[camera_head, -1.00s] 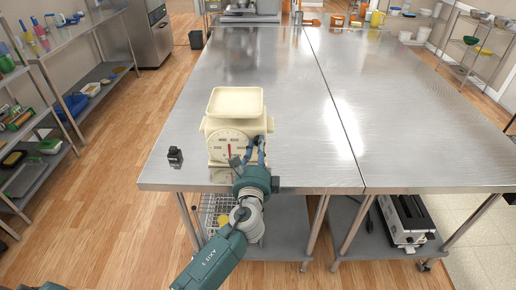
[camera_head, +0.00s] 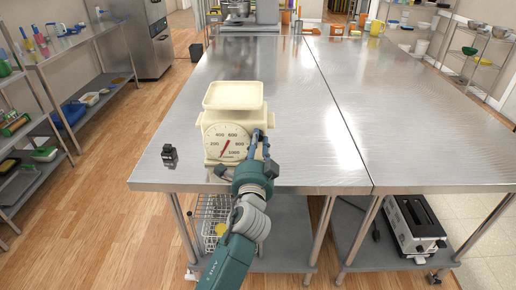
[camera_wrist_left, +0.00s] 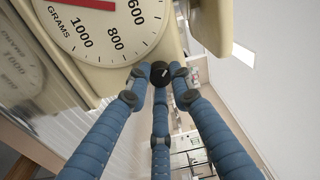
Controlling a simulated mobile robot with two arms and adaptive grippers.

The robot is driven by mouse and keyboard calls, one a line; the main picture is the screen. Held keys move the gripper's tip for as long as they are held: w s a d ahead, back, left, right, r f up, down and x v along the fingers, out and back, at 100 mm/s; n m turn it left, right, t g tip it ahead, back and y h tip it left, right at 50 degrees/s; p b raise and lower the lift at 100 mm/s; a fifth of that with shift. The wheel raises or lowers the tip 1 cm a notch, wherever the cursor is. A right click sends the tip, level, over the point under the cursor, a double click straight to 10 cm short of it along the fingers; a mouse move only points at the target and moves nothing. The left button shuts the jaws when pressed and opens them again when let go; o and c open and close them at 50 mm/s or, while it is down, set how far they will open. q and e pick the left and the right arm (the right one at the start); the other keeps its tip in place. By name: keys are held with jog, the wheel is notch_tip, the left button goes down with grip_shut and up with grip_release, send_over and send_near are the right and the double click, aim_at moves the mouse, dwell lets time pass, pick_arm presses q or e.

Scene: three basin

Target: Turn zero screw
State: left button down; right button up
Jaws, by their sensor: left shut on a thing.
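A cream kitchen scale (camera_head: 233,118) with a flat square tray on top stands near the front edge of the steel table. Its round white dial (camera_head: 226,143) faces me; the red pointer is tilted, its upper end to the right. The wrist view shows part of the dial (camera_wrist_left: 105,22) and the red pointer (camera_wrist_left: 85,3). The zero screw (camera_wrist_left: 160,73) is a small black knob with a white mark at the scale's side. My left gripper (camera_wrist_left: 157,80) has its blue fingers closed around this knob; it also shows in the head view (camera_head: 258,145). My right gripper is out of view.
A small black object (camera_head: 169,155) stands left of the scale on the steel table (camera_head: 290,90). The table is mostly clear behind and to the right. A toaster (camera_head: 415,225) and a wire basket (camera_head: 213,215) are on the lower shelf. Shelving stands at left.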

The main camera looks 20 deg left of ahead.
pick_arm(q)
jog(key=shift+a+n+b, duration=0.1)
jog(key=shift+n+b, duration=0.2)
jog(key=shift+n, duration=0.2)
jog(key=c, duration=1.5)
grip_release()
jog(key=shift+s, duration=0.1)
jog(key=v, duration=0.7)
jog(key=shift+s, duration=0.15)
